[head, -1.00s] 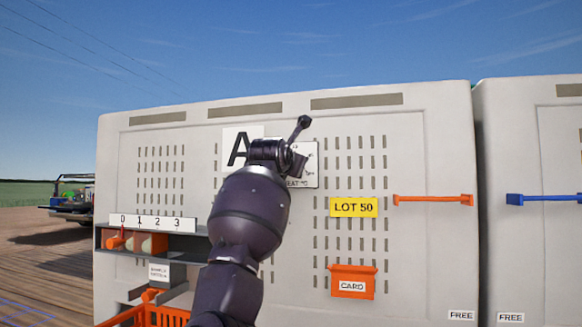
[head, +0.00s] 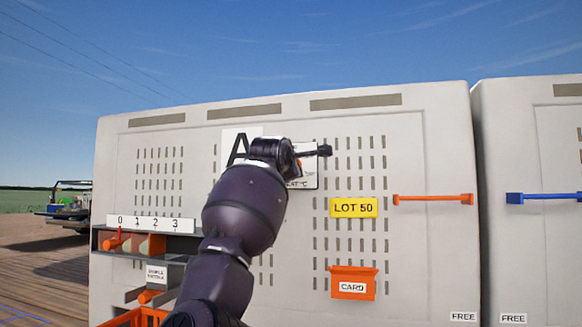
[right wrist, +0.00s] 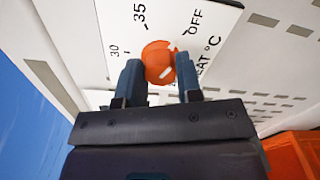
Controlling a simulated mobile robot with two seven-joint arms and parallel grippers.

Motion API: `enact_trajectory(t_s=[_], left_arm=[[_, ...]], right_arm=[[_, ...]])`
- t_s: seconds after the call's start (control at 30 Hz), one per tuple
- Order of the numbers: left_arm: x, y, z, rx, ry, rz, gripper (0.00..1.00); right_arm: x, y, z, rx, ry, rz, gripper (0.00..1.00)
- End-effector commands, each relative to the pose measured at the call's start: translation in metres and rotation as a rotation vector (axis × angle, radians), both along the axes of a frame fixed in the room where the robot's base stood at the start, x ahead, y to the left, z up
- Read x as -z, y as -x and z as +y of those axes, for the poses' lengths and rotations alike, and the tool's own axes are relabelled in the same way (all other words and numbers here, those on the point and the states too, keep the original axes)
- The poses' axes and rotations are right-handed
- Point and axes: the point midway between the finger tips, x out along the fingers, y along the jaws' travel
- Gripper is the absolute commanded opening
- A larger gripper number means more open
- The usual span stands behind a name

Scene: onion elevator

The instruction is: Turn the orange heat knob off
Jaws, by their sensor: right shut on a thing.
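The orange heat knob (right wrist: 158,58) sits on a white dial plate (right wrist: 185,15) marked 30, 35 and OFF in the right wrist view. My right gripper (right wrist: 160,77) is shut on the knob, with one dark finger on each side. A short white mark shows on the knob, close to the fingers; which label it points to I cannot tell. In the head view my right arm covers most of the dial plate (head: 308,176), and only a sliver of orange shows beside the wrist. My left gripper is not in view.
The pale panel carries a yellow LOT 50 label (head: 354,208), an orange card holder (head: 353,283) and an orange bar (head: 432,198). At left is a shelf numbered 0 to 3 (head: 150,222) with an orange crate (head: 135,317) below. A second unit (head: 540,130) stands at right.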

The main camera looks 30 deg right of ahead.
Motion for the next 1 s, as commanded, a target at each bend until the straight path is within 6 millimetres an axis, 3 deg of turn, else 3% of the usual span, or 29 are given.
enact_trajectory(t_s=[0.77,0.8,0.93,1.0], left_arm=[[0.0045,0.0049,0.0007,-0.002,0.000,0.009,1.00],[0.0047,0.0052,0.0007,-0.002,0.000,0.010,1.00],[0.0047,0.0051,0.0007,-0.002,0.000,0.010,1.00],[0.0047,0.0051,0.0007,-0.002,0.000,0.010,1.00]], right_arm=[[-0.0028,0.0014,-0.0001,0.001,-0.063,-0.082,0.09],[-0.0028,0.0014,-0.0001,0.000,-0.063,-0.082,0.37],[-0.0020,0.0011,-0.0002,0.001,-0.064,-0.080,0.57],[-0.0014,0.0008,-0.0002,0.001,-0.063,-0.079,0.58]])
